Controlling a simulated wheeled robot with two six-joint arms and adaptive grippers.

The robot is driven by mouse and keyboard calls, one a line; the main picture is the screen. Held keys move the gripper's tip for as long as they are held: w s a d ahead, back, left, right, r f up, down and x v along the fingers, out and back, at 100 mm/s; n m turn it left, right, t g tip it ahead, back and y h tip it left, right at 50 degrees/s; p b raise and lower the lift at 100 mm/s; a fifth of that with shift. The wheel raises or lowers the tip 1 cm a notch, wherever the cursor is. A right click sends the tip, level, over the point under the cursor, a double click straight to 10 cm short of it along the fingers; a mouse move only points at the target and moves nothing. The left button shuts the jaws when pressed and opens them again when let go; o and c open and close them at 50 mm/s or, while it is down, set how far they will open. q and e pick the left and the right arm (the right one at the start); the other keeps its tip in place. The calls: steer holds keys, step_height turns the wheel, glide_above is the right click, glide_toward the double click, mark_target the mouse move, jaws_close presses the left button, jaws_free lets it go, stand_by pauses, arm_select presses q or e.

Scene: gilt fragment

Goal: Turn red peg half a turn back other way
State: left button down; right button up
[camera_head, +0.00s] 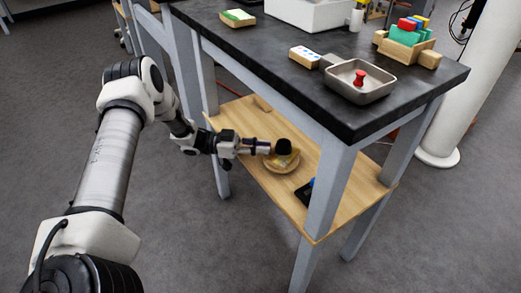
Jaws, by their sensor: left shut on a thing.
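A red peg (360,77) with a wide top stands in a shallow grey metal tray (384,92) on the dark tabletop. My left gripper (270,147) is below the tabletop, over the wooden lower shelf, well apart from the red peg. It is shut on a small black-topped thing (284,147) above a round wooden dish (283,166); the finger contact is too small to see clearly. My right gripper is not in view.
The dark tabletop (262,39) and table legs stand close above and around my left arm. A blue-black item (309,190) lies on the shelf (317,225). The tabletop also holds a wooden crate (405,48) of coloured items, a dotted block (304,57) and a green-topped block (237,18).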

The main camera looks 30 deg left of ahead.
arm_select(q)
steer(key=shift+w+m+g+h+b, duration=0.3)
steer(key=shift+m+g, duration=0.1)
steer(key=shift+g, duration=0.15)
steer(key=shift+w+m+g+h+b, duration=0.15)
steer(key=shift+m+g+h, duration=0.2)
steer(key=shift+g, duration=0.2)
steer(key=shift+w+m+g, duration=0.1)
steer(key=shift+m+g, duration=0.15)
steer(key=shift+g, duration=0.05)
steer(key=c, duration=1.4)
jaws_free()
steer(key=shift+c, duration=0.2)
steer(key=shift+a, duration=0.1)
